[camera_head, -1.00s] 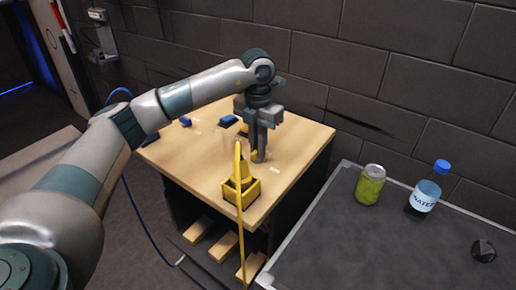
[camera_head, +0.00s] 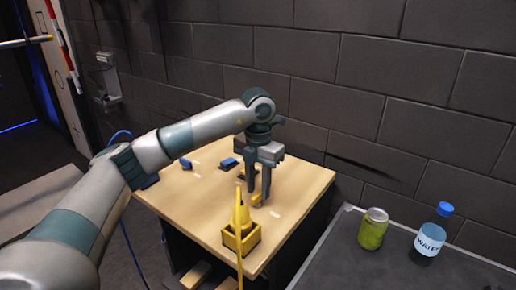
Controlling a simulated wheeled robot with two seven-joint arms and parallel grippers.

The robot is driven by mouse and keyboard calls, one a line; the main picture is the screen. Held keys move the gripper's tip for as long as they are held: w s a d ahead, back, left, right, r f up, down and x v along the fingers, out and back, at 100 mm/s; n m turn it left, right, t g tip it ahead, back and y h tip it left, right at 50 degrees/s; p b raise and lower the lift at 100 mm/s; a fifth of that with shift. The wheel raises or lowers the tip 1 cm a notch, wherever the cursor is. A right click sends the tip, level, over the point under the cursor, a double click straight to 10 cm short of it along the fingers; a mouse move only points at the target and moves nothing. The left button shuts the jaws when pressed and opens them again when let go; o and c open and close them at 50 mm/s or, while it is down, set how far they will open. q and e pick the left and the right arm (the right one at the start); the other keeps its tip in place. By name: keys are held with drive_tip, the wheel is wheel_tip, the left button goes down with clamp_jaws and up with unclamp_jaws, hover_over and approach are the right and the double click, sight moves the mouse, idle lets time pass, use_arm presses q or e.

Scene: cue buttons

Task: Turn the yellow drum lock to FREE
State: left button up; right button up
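My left gripper (camera_head: 259,197) points straight down over the wooden table, its two fingers a little apart. A small yellow piece (camera_head: 257,200) shows at its fingertips; it may be part of the yellow drum lock, but the fingers hide much of it. I cannot tell whether they grip it or only stand around it. No FREE mark is readable. My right gripper is not in view.
A yellow open box with an upright yellow wedge (camera_head: 241,238) stands at the table's (camera_head: 205,215) front, close to the gripper. Blue pieces (camera_head: 228,164) lie behind on the left. A dark table at right holds a green can (camera_head: 373,230) and a water bottle (camera_head: 431,235).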

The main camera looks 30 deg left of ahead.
use_arm(q)
wheel_tip(320, 180, up, 8)
drive_tip(key=b, duration=0.2)
wheel_tip(320, 180, up, 6)
hover_over(258, 193)
drive_tip(key=shift+r, duration=0.9)
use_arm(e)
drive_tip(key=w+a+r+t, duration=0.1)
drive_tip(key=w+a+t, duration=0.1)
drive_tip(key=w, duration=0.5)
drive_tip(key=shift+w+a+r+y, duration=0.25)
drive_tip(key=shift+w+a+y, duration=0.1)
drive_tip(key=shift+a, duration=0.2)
